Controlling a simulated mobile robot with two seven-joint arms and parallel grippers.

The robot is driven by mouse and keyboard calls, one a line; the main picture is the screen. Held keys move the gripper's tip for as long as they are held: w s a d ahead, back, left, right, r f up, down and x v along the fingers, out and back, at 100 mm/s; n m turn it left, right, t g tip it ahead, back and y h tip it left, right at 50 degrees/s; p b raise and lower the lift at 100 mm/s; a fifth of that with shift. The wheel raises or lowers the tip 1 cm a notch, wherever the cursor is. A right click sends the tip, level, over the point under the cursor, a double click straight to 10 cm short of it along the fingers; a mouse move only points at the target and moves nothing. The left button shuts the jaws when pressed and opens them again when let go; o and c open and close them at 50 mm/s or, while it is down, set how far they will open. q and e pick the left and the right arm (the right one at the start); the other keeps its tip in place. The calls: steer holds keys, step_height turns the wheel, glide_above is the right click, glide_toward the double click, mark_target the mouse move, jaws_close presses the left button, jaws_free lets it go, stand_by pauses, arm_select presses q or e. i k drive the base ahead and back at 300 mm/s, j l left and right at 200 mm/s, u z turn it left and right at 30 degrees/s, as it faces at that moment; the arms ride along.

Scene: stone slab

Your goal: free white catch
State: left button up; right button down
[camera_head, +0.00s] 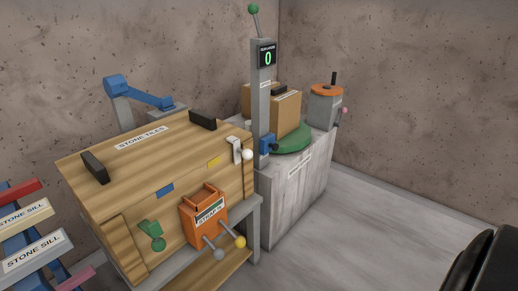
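A white catch (236,148) with a white ball knob (247,154) sits at the upper right corner of the front of a wooden crate labelled STONE TILES (118,184). The catch seems to lie against the crate's edge; whether it is latched is too small to tell. No gripper fingers show in the head view. A dark rounded part at the lower right edge seems to be mine, and nothing of mine touches the catch.
The crate's front also bears a green catch (151,236) and an orange box (203,217) with grey and yellow knobs. A grey post (262,100) with a display reading 0 stands just behind the white catch. Stone sills (35,252) are stacked at left. Floor at right is clear.

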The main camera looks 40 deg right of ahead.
mark_target(247, 154)
steer(key=z, duration=1.05)
